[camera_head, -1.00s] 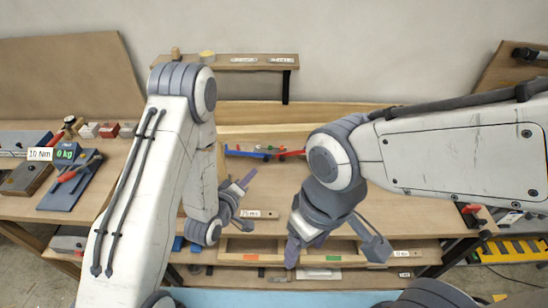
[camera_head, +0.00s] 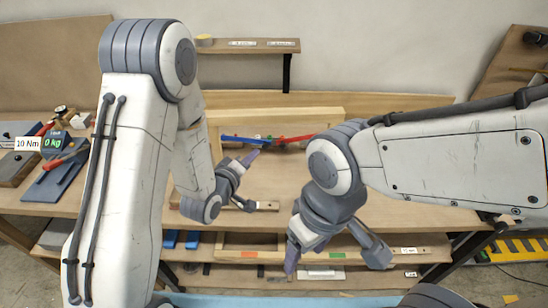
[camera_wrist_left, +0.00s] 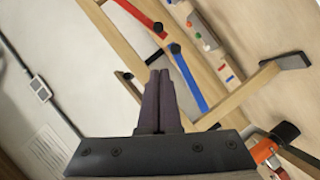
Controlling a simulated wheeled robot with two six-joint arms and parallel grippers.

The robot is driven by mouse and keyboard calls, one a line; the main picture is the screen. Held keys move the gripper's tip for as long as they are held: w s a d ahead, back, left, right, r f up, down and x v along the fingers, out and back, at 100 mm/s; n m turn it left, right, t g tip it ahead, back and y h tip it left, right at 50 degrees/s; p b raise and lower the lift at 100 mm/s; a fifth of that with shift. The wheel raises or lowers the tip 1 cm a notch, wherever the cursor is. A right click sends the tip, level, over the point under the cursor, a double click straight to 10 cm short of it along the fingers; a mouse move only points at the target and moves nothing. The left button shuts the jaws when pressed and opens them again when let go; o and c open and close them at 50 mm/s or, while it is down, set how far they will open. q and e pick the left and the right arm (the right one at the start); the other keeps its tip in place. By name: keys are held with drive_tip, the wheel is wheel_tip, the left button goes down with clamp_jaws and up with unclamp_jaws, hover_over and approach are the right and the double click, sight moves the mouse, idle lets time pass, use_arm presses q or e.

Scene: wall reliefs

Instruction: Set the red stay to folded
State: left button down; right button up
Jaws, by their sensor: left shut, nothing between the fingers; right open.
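The red stay (camera_head: 297,139) is a thin red bar beneath the top bar of an upright wooden frame, at the centre of the head view. In the left wrist view the red stay (camera_wrist_left: 142,16) runs to a dark round knob at the top. A blue bar (camera_head: 243,140) lies to its left, in line with it; the blue bar (camera_wrist_left: 188,80) passes close by my left fingers in the wrist view. My left gripper (camera_head: 252,156) is shut and empty, just below the blue bar in the picture. My right gripper (camera_head: 291,258) is open, low and away from the stay.
The wooden frame (camera_head: 275,113) stands on the workbench (camera_head: 400,214). A shelf (camera_head: 248,45) is on the wall behind. Tools and a scale lie at the left. My right forearm covers the bench's right side. A yellow striped item (camera_head: 510,250) is at lower right.

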use_arm(q)
drive_tip(key=b, duration=0.2)
drive_tip(key=p, duration=0.3)
approach(281, 142)
drive_tip(key=w+a+r, duration=0.1)
drive_tip(key=w+a, duration=0.1)
drive_tip(key=w, duration=0.1)
drive_tip(key=d+f, duration=0.1)
drive_tip(key=w+d+f+p, duration=0.1)
drive_tip(key=d, duration=0.1)
drive_tip(key=shift+w+d+f, duration=0.1)
drive_tip(key=shift+w+d, duration=0.05)
drive_tip(key=shift+d, duration=0.15)
use_arm(e)
drive_tip(key=shift+r, duration=0.4)
use_arm(q)
drive_tip(key=shift+f, duration=0.1)
use_arm(e)
drive_tip(key=shift+f, duration=0.1)
